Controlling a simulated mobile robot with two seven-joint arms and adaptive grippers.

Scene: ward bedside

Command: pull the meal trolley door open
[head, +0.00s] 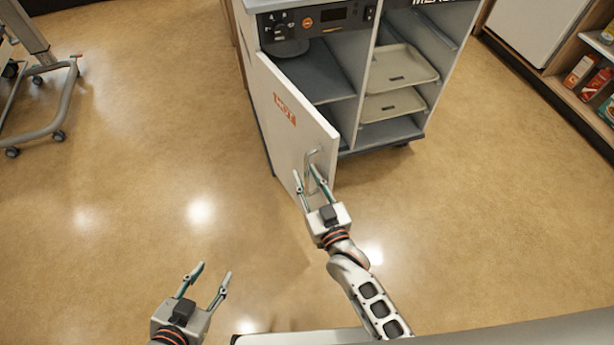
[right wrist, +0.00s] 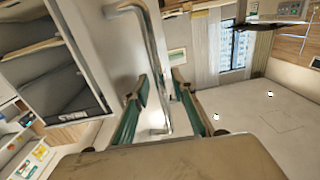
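The meal trolley (head: 345,140) stands at the top middle of the head view. Its white door (head: 275,88), marked HOT, stands swung outward from the left compartment, whose grey interior shows. The metal door handle (head: 309,170) is near the door's free edge; it also shows in the right wrist view (right wrist: 152,45). My right gripper (head: 307,176) is at the handle, fingers spread, with the bar passing between them in the right wrist view. I see no clear grip on the bar. My left gripper (head: 212,270) is open and empty above the floor, away from the trolley.
Beige trays (head: 400,68) lie in the trolley's right compartment. A wheeled stand (head: 55,120) is at the far left. A shelf with boxes (head: 580,70) is at the right. The floor (head: 150,180) left of the door is clear.

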